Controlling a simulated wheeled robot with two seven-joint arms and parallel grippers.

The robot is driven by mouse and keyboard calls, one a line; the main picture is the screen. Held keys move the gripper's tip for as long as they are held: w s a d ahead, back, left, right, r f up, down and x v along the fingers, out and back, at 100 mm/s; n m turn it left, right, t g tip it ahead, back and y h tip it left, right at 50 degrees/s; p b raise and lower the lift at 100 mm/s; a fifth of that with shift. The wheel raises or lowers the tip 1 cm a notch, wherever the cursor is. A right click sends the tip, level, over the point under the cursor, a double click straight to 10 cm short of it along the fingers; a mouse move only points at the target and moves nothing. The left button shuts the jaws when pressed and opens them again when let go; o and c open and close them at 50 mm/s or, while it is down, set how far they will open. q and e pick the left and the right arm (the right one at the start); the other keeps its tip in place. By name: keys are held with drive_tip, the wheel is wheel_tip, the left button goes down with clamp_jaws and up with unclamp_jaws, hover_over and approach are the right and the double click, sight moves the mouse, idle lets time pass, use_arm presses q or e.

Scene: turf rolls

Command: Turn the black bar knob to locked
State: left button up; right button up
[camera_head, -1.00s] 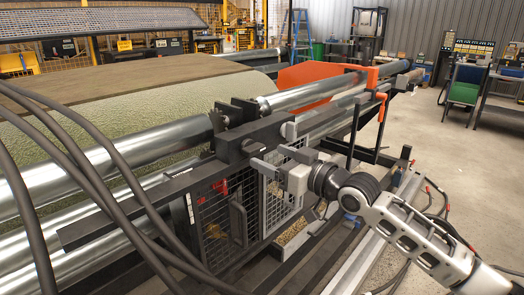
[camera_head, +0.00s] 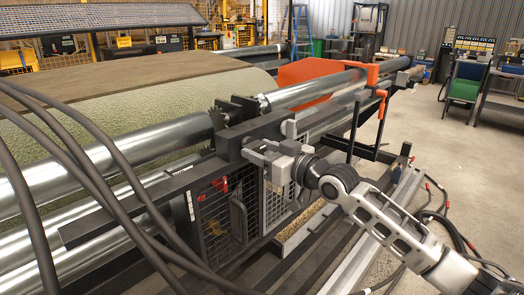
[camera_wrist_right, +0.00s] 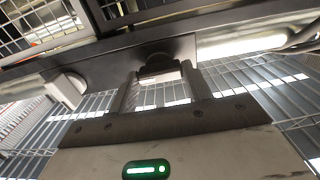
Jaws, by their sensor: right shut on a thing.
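The black bar knob (camera_wrist_right: 158,69) shows in the right wrist view, on the dark machine frame between my finger ends. My right gripper (camera_wrist_right: 160,84) is shut on it. In the head view my right gripper (camera_head: 256,152) reaches in from the right to the end of the dark crossbeam, above the mesh guard. There the fingers and the beam hide the knob. I cannot tell from these views which way the bar points, and no locked marking is readable. My left gripper is not in view.
The dark crossbeam (camera_head: 180,192) runs just left of my gripper, with the mesh guard door (camera_head: 219,222) below. Black cables (camera_head: 95,165) cross the left side. Open floor (camera_head: 465,190) lies right.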

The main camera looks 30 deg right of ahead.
drive_tip(key=n+p, duration=0.1)
drive_tip(key=n, duration=0.3)
drive_tip(key=shift+r+n, duration=0.1)
drive_tip(key=shift+n, duration=0.3)
drive_tip(key=n+p, duration=0.1)
drive_tip(key=n, duration=0.1)
drive_tip(key=shift+n, duration=0.3)
drive_tip(key=n, duration=0.2)
drive_tip(key=shift+n+p, duration=0.35)
drive_tip(key=shift+n, duration=0.05)
drive_tip(key=n, duration=0.2)
drive_tip(key=shift+n+p, duration=0.3)
drive_tip(key=shift+p, duration=0.05)
drive_tip(key=n, duration=0.3)
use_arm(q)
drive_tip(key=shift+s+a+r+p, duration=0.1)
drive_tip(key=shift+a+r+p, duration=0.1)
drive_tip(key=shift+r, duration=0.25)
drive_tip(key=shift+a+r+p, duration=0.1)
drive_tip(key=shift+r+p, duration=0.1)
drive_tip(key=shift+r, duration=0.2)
use_arm(e)
drive_tip(key=shift+n, duration=1.1)
